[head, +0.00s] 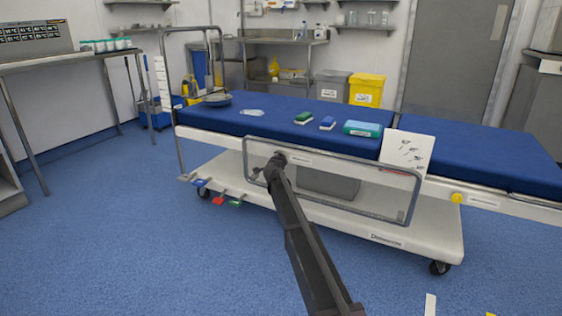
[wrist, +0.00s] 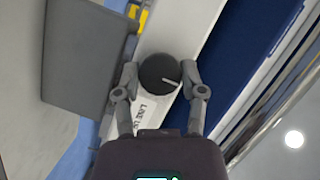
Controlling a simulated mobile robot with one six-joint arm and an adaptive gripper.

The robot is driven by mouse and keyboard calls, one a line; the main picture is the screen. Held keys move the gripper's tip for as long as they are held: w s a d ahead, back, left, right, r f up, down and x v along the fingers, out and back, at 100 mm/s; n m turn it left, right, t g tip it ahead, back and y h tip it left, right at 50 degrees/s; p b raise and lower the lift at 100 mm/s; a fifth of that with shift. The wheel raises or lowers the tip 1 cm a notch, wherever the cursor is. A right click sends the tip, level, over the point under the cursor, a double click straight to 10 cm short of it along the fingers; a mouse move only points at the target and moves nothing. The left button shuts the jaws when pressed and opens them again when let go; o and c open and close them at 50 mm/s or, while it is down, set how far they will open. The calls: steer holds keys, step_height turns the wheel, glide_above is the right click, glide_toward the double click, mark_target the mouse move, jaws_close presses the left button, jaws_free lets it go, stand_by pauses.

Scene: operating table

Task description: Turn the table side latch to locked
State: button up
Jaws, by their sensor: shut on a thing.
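The latch is a dark round knob (wrist: 157,75) with a white pointer line, set on the table's pale side rail. The pointer slants across the knob toward the right finger in the wrist view. My gripper (wrist: 159,71) has one finger on each side of the knob and is shut on it. In the head view my gripper (head: 275,163) reaches the side of the operating table (head: 480,160) near the top left of the metal guard frame, and hides the knob. A printed label (wrist: 146,108) beside the knob is partly covered and not fully readable.
A metal guard frame (head: 416,200) hangs along the table side around my arm. A yellow knob (head: 456,197) sits farther right. The front floor is mostly clear.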

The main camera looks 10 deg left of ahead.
steer(key=shift+s+d, duration=0.15)
steer(key=shift+d, duration=0.15)
steer(key=o, duration=1)
steer(key=shift+o, duration=0.7)
steer(key=shift+a, duration=0.15)
